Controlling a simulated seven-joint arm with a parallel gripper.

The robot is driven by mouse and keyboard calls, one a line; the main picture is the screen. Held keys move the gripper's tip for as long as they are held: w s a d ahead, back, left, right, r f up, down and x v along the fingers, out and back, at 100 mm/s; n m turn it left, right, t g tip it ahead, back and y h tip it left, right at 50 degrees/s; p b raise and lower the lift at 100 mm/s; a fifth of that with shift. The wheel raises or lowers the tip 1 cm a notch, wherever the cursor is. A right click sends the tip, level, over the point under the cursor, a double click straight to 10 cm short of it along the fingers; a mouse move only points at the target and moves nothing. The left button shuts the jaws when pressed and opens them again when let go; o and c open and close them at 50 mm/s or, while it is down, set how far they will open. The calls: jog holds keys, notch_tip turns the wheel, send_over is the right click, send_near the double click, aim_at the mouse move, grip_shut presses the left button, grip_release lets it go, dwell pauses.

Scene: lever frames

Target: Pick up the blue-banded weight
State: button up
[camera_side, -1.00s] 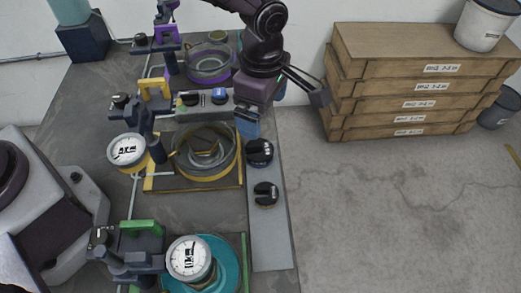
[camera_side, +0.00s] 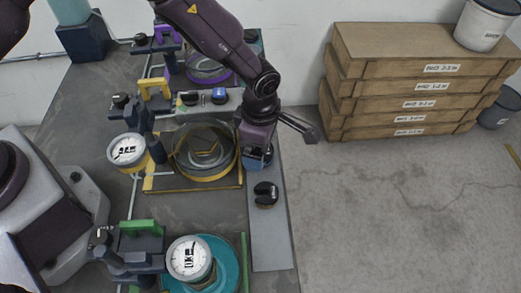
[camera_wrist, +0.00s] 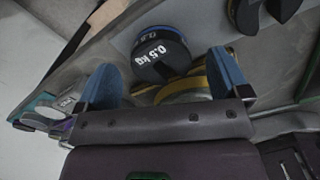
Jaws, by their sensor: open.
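The blue-banded weight (camera_wrist: 160,54) is a round black disc marked 0.5 kg, with a blue band on its side. In the wrist view it sits just beyond and between the two blue fingers of my gripper (camera_wrist: 167,80). My gripper is open, and the weight looks apart from both fingers. In the side view my gripper (camera_side: 257,160) is over the back weight on the grey strip and hides most of it. I cannot tell the height gap.
A black slotted weight (camera_side: 266,195) lies farther forward on the grey strip (camera_side: 270,245). A yellow-rimmed dish (camera_side: 178,166) is close on the left. Gauges (camera_side: 127,150) and lever stands are farther left. Wooden boxes (camera_side: 400,45) are at right; the floor between is clear.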

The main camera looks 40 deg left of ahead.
notch_tip(320, 180, down, 2)
jog(key=shift+c, duration=0.2)
